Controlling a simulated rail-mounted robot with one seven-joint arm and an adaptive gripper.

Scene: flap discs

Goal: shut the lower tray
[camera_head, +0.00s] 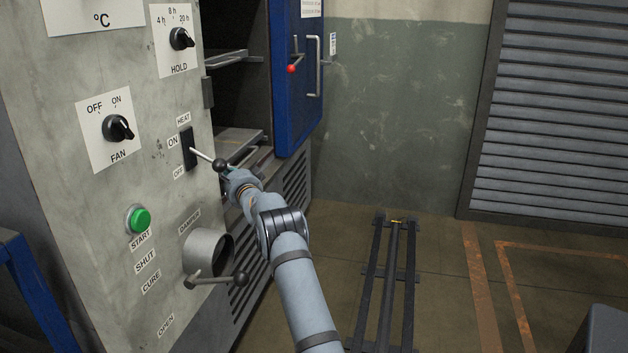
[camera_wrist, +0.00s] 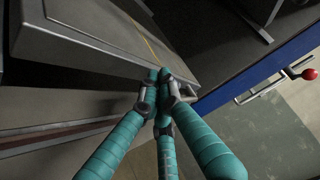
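The lower tray (camera_head: 236,141) is a flat grey tray that sticks out of the open oven, below the upper tray. In the wrist view the grey tray (camera_wrist: 85,43) fills the upper left, with its raised front lip running toward the fingertips. My gripper (camera_wrist: 158,76) has teal fingers brought together, with the tips at the tray's front edge; whether they touch it I cannot tell. Nothing shows between the tips. In the head view my gripper (camera_head: 229,172) is small and partly hidden by my wrist, just below the lower tray.
The blue oven door (camera_head: 297,85) stands open to the right, with a red-knobbed handle. The upper tray (camera_head: 233,58) also sticks out. The control panel's heat lever (camera_head: 207,157) and damper handle (camera_head: 222,279) project close to my arm. A black floor rail (camera_head: 388,280) stands right.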

